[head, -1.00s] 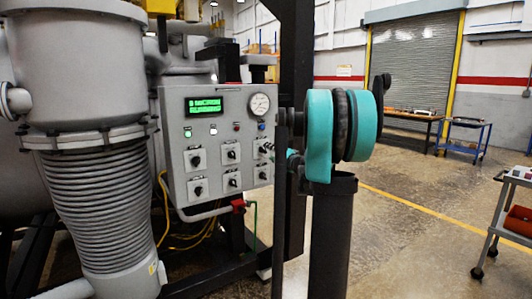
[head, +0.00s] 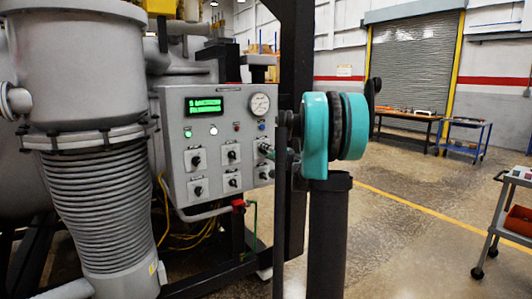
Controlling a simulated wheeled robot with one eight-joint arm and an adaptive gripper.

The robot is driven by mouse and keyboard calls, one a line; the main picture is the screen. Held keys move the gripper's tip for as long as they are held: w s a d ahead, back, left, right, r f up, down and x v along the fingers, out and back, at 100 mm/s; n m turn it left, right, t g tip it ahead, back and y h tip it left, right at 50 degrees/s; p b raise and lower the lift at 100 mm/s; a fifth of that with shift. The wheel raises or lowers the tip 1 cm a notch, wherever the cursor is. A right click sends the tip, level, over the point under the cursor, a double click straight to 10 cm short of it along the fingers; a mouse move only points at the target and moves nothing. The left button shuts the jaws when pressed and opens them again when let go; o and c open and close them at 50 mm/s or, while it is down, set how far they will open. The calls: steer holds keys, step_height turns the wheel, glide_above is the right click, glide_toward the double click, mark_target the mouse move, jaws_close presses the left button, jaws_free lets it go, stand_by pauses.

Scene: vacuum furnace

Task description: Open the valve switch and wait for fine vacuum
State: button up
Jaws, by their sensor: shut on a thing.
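The grey control panel (head: 216,209) stands left of centre with several black rotary switches. The valve switch sits at the right end of the upper row, mostly hidden by my gripper. My gripper (head: 266,150) shows small at the panel's right edge, shut on that switch. The switch's angle cannot be told. The green display (head: 203,106) at the panel's upper left shows two lines of lit text; the top line seems to read 5 microns. The round dial gauge (head: 260,105) is at the upper right. A green lamp (head: 188,132) is lit.
The large grey furnace vessel with its ribbed bellows (head: 102,215) stands left of the panel. A dark upright post (head: 292,60) rises right of the panel. A tool cart (head: 497,225) stands at the right edge. The floor between is clear.

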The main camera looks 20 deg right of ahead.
steer(key=shift+m, duration=0.4)
steer(key=shift+c, duration=0.2)
steer(key=m, duration=1)
steer(key=shift+m, duration=0.7)
steer(key=o, duration=1.2)
steer(key=shift+c, duration=0.2)
steer(key=v, duration=1.2)
